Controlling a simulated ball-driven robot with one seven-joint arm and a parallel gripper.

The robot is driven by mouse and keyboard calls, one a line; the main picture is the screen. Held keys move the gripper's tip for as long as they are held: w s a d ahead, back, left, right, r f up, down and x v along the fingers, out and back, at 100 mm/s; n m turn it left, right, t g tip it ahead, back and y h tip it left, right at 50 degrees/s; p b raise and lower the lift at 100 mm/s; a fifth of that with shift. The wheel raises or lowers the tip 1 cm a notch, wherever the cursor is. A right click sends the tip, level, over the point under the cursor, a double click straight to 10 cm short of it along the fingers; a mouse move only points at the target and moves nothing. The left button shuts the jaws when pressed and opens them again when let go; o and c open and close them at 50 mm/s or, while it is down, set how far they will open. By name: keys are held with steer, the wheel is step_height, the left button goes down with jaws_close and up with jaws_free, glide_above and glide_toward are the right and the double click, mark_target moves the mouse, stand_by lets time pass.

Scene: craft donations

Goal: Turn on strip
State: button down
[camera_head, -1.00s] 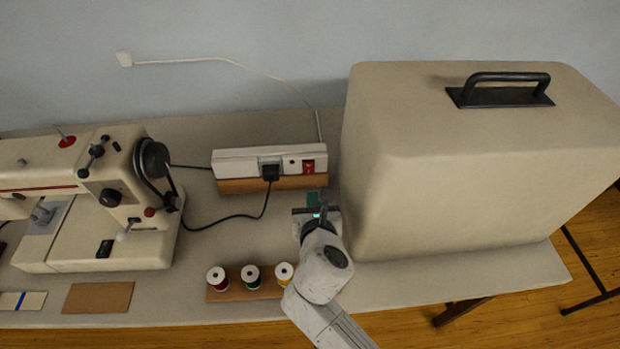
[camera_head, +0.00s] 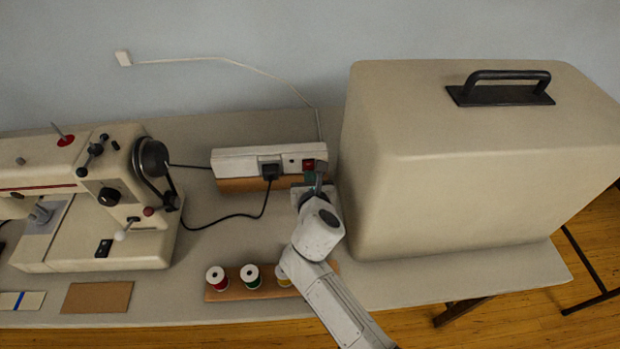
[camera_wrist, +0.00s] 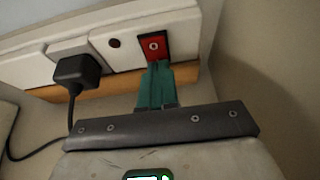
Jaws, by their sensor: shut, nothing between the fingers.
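The power strip (camera_head: 235,161) is a white block on a wooden mount at the back of the table. Its red switch (camera_head: 308,165) is at its right end, and the switch also shows in the wrist view (camera_wrist: 154,46). A black plug (camera_head: 269,170) sits in the strip left of the switch; it also shows in the wrist view (camera_wrist: 78,75). My gripper (camera_wrist: 158,70) has green fingers, shut and empty. The fingertips are right at the lower edge of the switch; whether they touch it I cannot tell. The head view shows my gripper (camera_head: 313,181) just below the switch.
A large beige case (camera_head: 450,170) stands close to the right of my arm. A sewing machine (camera_head: 100,200) stands at the left. Thread spools (camera_head: 250,276) stand on a wooden holder (camera_head: 233,291) at the front, partly behind my arm. A black cord (camera_head: 225,221) runs from the plug.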

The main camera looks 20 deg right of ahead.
steer(key=b, duration=0.1)
steer(key=f+t+b, duration=0.1)
steer(key=b, duration=0.1)
steer(key=shift+w+d, duration=0.1)
steer(key=shift+w, duration=0.1)
steer(key=shift+r+h+b, duration=0.15)
steer(key=shift+h+b, duration=0.15)
steer(key=shift+b, duration=0.35)
steer(key=shift+w+r+t, duration=0.15)
steer(key=shift+r+t, duration=0.05)
steer(key=shift+t, duration=0.1)
steer(key=shift+f+p, duration=0.1)
steer(key=shift+p, duration=0.25)
steer(key=shift+d, duration=0.1)
